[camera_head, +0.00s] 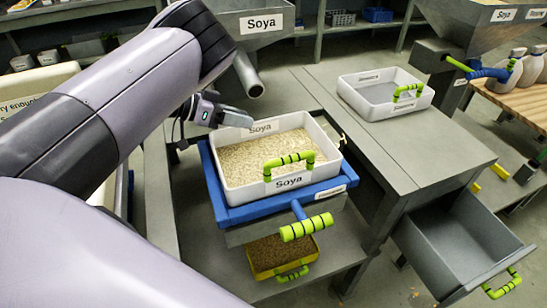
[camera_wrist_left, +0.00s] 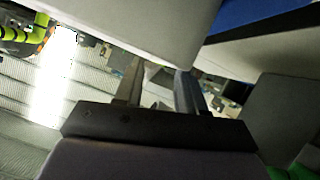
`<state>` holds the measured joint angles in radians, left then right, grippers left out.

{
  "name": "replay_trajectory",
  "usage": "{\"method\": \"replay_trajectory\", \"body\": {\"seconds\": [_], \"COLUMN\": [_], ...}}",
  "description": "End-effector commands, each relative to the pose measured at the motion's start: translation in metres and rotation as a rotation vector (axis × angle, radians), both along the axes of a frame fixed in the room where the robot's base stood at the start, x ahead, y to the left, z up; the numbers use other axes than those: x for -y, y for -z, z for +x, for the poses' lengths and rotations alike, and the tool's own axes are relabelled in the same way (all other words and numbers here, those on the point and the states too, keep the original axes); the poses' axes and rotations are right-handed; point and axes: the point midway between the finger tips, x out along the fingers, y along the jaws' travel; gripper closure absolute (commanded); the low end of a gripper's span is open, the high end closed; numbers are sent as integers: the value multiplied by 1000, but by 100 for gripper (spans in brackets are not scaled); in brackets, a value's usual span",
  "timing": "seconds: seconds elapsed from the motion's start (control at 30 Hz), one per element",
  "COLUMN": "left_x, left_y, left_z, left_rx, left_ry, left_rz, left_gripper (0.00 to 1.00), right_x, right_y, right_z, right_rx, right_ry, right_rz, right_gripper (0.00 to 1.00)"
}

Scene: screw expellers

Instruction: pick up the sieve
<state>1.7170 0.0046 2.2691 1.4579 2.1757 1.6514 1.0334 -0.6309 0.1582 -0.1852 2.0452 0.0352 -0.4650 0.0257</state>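A white tray (camera_head: 232,192) labelled Soya, full of pale grains, sits on a blue frame (camera_head: 245,212) in the head view. It has a yellow-green handle with black bands on its front side. I take this tray to be the sieve, but its bottom is hidden. My left gripper (camera_head: 245,118) is at the tray's back left corner, close to its rim; I cannot tell whether they touch. In the left wrist view the two dark fingers (camera_wrist_left: 158,88) stand apart with no clear object between them. A pale wall fills the top there. My right gripper is not in view.
A second white tray (camera_head: 352,100) with a green handle stands on the grey table (camera_head: 425,150) at right. A drawer (camera_head: 455,245) hangs open at lower right. A yellow tray (camera_head: 262,272) of brown grains sits below the blue frame. A metal hopper spout (camera_head: 247,75) is just behind the gripper.

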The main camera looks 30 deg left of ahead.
Motion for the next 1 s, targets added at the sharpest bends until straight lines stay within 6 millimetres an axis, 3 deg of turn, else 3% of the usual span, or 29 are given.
{"method": "replay_trajectory", "body": {"seconds": [0.13,0.37,0.4,0.5,0.53,1.0], "left_x": [15,17,17,17,17,16], "left_y": [11,13,12,12,12,9], "left_z": [14,18,18,18,18,18], "left_rx": [0,0,0,0,0,2], "left_ry": [3,-2,-2,-2,-2,-1], "left_rz": [0,-1,-1,-1,-1,-2], "left_gripper": [61,61,64,96,100,100], "right_x": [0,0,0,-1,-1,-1], "right_y": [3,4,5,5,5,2], "right_z": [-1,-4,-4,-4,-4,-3], "right_rx": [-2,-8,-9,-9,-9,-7], "right_ry": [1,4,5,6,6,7], "right_rz": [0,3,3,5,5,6], "right_gripper": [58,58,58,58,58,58]}}
